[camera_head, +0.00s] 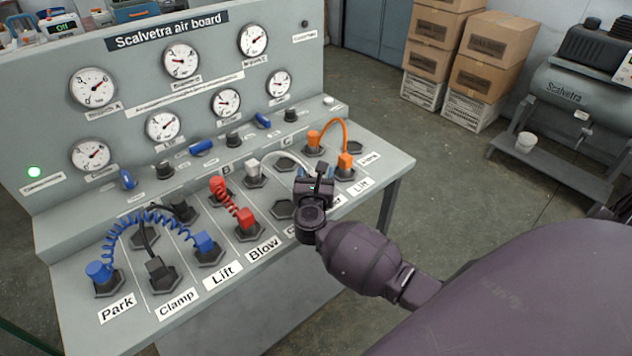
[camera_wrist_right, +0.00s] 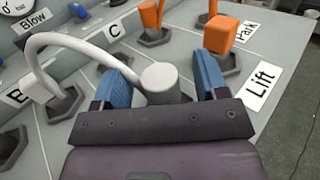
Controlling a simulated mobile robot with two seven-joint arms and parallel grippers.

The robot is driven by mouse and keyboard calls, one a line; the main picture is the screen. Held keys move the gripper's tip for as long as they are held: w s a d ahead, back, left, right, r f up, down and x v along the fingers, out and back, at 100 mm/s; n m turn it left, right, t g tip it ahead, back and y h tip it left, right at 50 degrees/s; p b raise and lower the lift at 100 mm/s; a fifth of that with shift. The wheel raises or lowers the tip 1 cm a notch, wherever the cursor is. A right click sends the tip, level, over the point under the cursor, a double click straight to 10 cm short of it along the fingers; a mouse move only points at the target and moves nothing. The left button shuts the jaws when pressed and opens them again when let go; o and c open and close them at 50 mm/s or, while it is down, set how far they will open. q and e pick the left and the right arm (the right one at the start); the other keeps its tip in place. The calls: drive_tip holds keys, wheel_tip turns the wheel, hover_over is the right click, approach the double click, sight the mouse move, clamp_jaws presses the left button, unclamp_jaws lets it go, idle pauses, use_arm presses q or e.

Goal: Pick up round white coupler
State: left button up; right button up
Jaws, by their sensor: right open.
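The round white coupler (camera_wrist_right: 162,84) stands upright between the two blue fingers of my open right gripper (camera_wrist_right: 163,76) in the right wrist view, with a gap on each side. In the head view my right gripper (camera_head: 316,177) is over the board's right part and hides most of this coupler. A white hose (camera_head: 288,157) arches from it to a square white coupler (camera_head: 252,167), which sits in a socket to the left; it also shows in the right wrist view (camera_wrist_right: 44,86). My left gripper is not in view.
Orange couplers with an orange hose (camera_head: 335,123) stand just behind and right of my right gripper. A red coupler (camera_head: 246,217) and blue coiled hose (camera_head: 150,222) are to the left. Gauges fill the upright panel (camera_head: 210,62). Boxes (camera_head: 492,50) and a compressor (camera_head: 575,95) stand behind.

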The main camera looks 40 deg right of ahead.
drive_tip(key=shift+w+d, duration=0.1)
drive_tip(key=shift+w, duration=0.05)
drive_tip(key=c, duration=1.1)
drive_tip(key=shift+r, duration=0.1)
